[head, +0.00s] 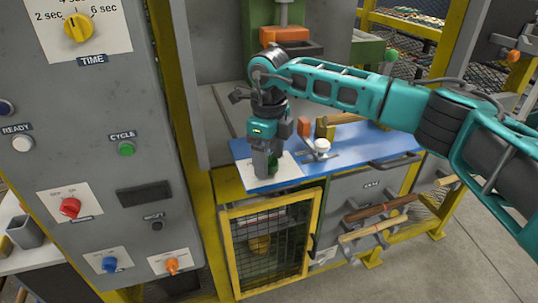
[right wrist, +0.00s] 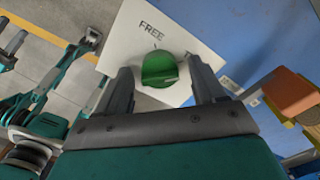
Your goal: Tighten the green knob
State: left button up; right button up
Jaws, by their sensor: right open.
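The green knob (right wrist: 160,70) sits on a white plate (right wrist: 130,48) marked "FREE". In the right wrist view it lies between the two fingers of my right gripper (right wrist: 160,66), with a gap on each side. My right gripper is open and points down over the knob. In the head view the right gripper (head: 266,165) is above the white plate (head: 288,171) at the left end of the blue board, and its fingers mostly hide the knob (head: 273,165).
The blue board (head: 385,146) also carries a white round knob (head: 322,145) and an orange block (head: 304,126) right of the gripper. A grey control panel (head: 95,170) with several knobs and buttons stands left. A yellow-framed mesh door (head: 228,250) is below.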

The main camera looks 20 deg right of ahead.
aim_at(270, 157)
notch_tip(270, 157, up, 13)
dwell(0.4)
jog(key=shift+s+f, duration=0.1)
